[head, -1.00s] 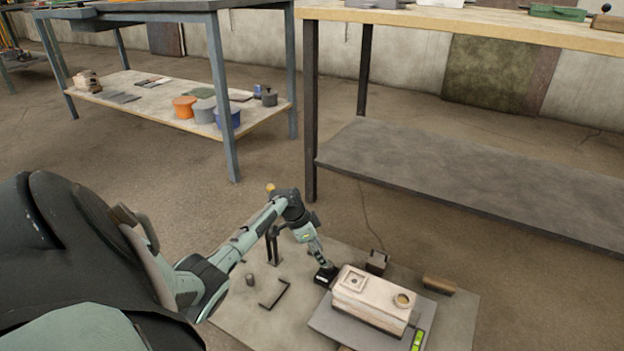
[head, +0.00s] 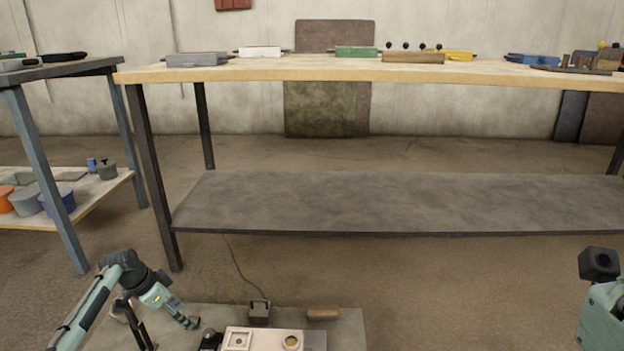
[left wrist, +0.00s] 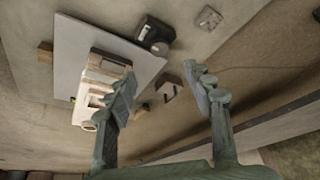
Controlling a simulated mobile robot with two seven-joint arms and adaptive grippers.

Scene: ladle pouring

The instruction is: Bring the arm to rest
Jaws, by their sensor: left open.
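My left gripper (head: 187,321) is at the lower left of the head view, angled down to the right. It is above and left of a small dark object (head: 210,341) on the floor plate. In the left wrist view my left gripper (left wrist: 165,92) has its two fingers wide apart with nothing between them. A pale mould-like block (head: 262,341) with a square recess and a round opening is cut off by the lower edge of the head view. The wrist view shows this pale block (left wrist: 92,88) beyond the left finger. My right gripper is not in view; part of my right arm shows at the right edge.
A small dark block (head: 259,313) and a brown block (head: 323,314) sit on the floor plate (head: 348,330). A dark upright stand (head: 140,325) is close by my left arm. A long workbench (head: 400,73) with a lower shelf (head: 400,203) stands behind.

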